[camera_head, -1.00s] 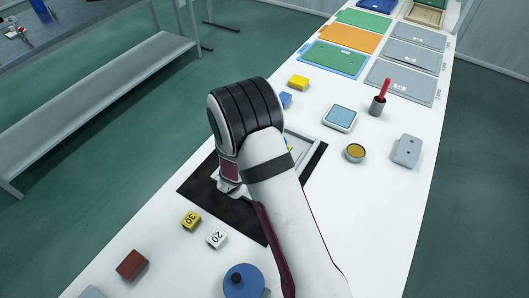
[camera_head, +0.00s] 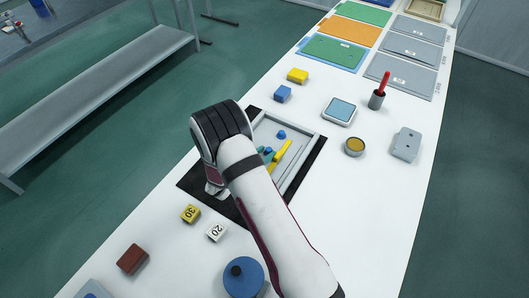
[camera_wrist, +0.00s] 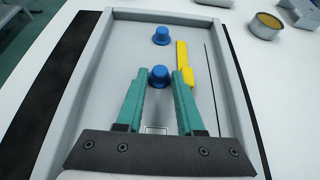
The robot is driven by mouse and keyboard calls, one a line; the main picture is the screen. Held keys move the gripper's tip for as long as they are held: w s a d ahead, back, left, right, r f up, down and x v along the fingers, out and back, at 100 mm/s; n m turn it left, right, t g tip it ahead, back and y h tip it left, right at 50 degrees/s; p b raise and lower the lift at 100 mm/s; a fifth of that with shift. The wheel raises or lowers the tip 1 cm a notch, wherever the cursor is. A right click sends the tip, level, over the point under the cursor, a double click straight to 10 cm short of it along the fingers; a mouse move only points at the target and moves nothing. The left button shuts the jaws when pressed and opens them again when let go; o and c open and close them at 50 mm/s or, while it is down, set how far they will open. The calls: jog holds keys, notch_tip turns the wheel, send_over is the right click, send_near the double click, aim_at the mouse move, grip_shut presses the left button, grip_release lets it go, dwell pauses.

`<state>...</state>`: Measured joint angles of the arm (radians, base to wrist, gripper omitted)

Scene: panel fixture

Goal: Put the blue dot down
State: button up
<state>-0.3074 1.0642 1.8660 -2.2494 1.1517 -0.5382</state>
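My gripper (camera_wrist: 160,77) has two teal fingers, which close on both sides of a blue dot (camera_wrist: 158,75), a small round knob-like piece with a brim. The held dot is over the grey tray (camera_wrist: 95,75); whether its base touches the tray floor is hard to tell. A second blue dot (camera_wrist: 161,35) stands beyond it on the tray, and also shows in the head view (camera_head: 281,134). A yellow bar (camera_wrist: 184,62) lies just right of the fingertips. In the head view my arm hides the tray's near left part.
The tray sits on a black mat (camera_head: 310,165). A thin dark rod or line (camera_wrist: 213,85) runs along its right side.

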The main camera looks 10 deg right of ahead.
jog(key=shift+r, duration=0.1)
jog(key=v, duration=1.1)
jog(key=shift+s+a+r, duration=0.15)
jog(key=shift+s+r, duration=0.05)
jog(key=shift+s, duration=0.05)
jog(key=s+d+r+m+g, duration=0.5)
jog(key=s+d+r+m, duration=0.1)
jog(key=s+m, duration=0.35)
jog(key=s+d+r+m+g, duration=0.4)
jog(key=s+d+r+m, duration=0.15)
jog(key=s+m, duration=0.35)
jog(key=s+a+r+m+y, duration=0.4)
jog(key=s+a+m+y, duration=0.6)
jog(key=m, duration=0.4)
jog(key=shift+a, duration=0.35)
